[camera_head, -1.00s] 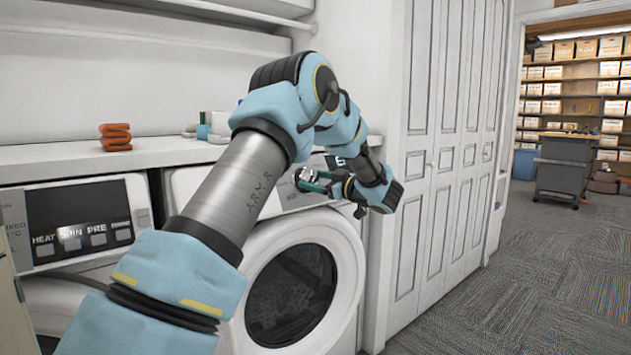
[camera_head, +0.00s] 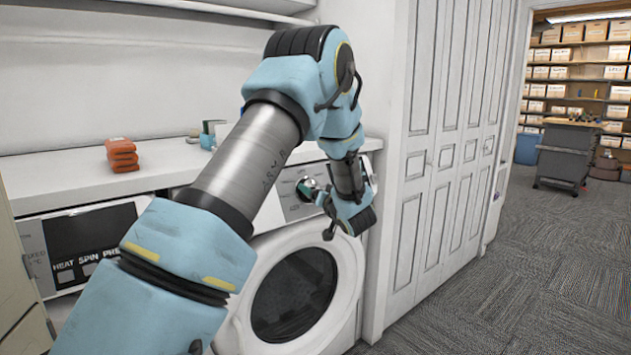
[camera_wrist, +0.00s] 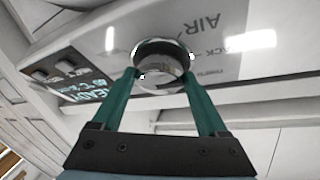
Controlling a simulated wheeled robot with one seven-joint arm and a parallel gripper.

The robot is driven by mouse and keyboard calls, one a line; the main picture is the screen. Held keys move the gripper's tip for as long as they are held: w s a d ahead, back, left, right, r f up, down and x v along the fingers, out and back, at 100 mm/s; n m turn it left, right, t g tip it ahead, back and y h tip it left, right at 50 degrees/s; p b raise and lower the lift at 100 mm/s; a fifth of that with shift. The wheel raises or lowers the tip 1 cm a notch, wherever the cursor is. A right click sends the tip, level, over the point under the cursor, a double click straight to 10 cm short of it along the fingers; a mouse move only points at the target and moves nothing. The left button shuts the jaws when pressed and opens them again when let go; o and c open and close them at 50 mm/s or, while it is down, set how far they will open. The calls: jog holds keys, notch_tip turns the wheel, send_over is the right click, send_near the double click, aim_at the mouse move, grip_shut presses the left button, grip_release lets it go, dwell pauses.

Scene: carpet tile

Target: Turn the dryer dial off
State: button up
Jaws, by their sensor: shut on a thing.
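The dryer (camera_head: 345,290) is the white front-loading machine with a dark round door, under the counter. Its control panel (camera_head: 290,212) slopes above the door. The round silvery dial (camera_wrist: 161,62) sits on this panel, between printed words such as "AIR" and a dark display reading "READY". My gripper (camera_head: 310,189) reaches the panel from the right in the head view. In the wrist view its two green fingers (camera_wrist: 161,78) are on either side of the dial and shut on it. In the head view the dial is mostly hidden by the gripper, and its setting cannot be read.
A second machine with a dark display (camera_head: 85,240) stands to the left. Stacked orange cloths (camera_head: 121,155) and a small teal item (camera_head: 207,141) lie on the white counter (camera_head: 60,182). White folding doors (camera_head: 440,170) stand close on the right. Carpet beyond is open.

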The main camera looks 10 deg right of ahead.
jog(key=m+h+p, duration=0.1)
jog(key=m+p, duration=0.1)
jog(key=m, duration=0.1)
jog(key=r+m+g+h+p, duration=0.1)
jog(key=m+p, duration=0.1)
jog(key=p, duration=0.1)
jog(key=shift+a+m+h, duration=0.2)
jog(key=shift+m+h, duration=0.2)
jog(key=m+g+p, duration=0.1)
jog(key=m+p, duration=0.1)
jog(key=m+h+p, duration=0.1)
jog(key=m+p, duration=0.1)
jog(key=p, duration=0.1)
jog(key=shift+a+r+m+g, duration=0.1)
jog(key=shift+r+m+g, duration=0.1)
jog(key=shift+m+g, duration=0.2)
jog(key=m+g+p, duration=0.1)
jog(key=m+p, duration=0.1)
jog(key=m+g+p, duration=0.1)
jog(key=m+p, duration=0.1)
jog(key=shift+w+r+h, duration=0.1)
jog(key=shift+r+h, duration=0.05)
jog(key=shift+h, duration=0.25)
jog(key=shift+w+m+g+p, duration=0.15)
jog(key=shift+m+g+p, duration=0.75)
jog(key=shift+m+p, duration=0.7)
jog(key=shift+m, duration=0.4)
jog(key=o, duration=1.3)
jog(key=shift+c, duration=0.2)
